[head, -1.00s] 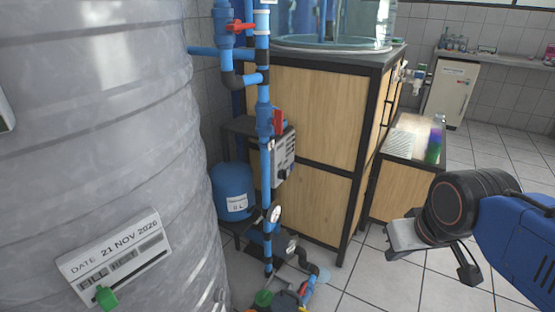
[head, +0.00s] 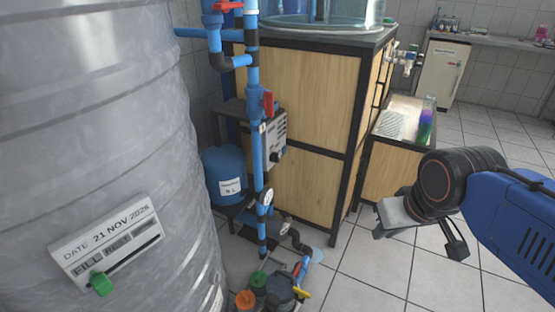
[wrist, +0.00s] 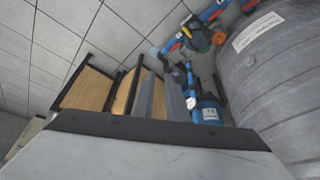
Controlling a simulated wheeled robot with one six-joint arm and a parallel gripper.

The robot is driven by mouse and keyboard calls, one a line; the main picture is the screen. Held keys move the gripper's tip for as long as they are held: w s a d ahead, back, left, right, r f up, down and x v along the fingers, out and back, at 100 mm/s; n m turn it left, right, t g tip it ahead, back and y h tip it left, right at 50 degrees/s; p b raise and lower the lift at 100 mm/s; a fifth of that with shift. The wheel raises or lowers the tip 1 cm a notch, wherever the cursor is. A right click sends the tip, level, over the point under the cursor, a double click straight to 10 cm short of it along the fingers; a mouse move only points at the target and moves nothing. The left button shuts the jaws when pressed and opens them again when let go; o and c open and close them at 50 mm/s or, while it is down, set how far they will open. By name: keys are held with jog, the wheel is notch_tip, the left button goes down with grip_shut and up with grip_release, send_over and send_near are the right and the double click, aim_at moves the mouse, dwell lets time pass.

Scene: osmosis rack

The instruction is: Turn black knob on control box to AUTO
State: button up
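The grey control box (head: 275,138) is mounted at the side of the wooden cabinet, behind the blue vertical pipe, in the head view. A small dark knob (head: 275,157) is on its front, low down. Its marked positions are too small to read. My gripper (head: 390,215) is at the right of the head view, well apart from the box and nearer the camera. Its fingers are seen edge-on, and their gap cannot be made out. In the wrist view the box and knob cannot be made out.
A large grey tank (head: 100,130) fills the left, with a date label. A blue pipe (head: 256,130) with a red valve handle (head: 268,103) runs in front of the box. A blue vessel (head: 224,175) stands below. Pumps and fittings (head: 275,290) lie on the floor.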

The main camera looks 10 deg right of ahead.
jog(key=o, duration=0.5)
jog(key=shift+w+a+f, duration=0.1)
jog(key=shift+a, duration=0.05)
jog(key=o, duration=0.4)
jog(key=shift+w+a+f+g+y, duration=0.15)
jog(key=shift+a+f+g+y, duration=0.1)
jog(key=shift+a+g+y, duration=0.05)
jog(key=w+a+f+m+g+y, duration=0.1)
jog(key=w+a+f+g+y, duration=0.15)
jog(key=a, duration=0.25)
jog(key=m+t+y, duration=0.9)
jog(key=m+y, duration=0.3)
jog(key=m, duration=0.2)
send_near(275, 158)
jog(key=shift+h, duration=0.25)
jog(key=x, duration=0.8)
jog(key=shift+w+d, duration=0.2)
jog(key=shift+w, duration=0.1)
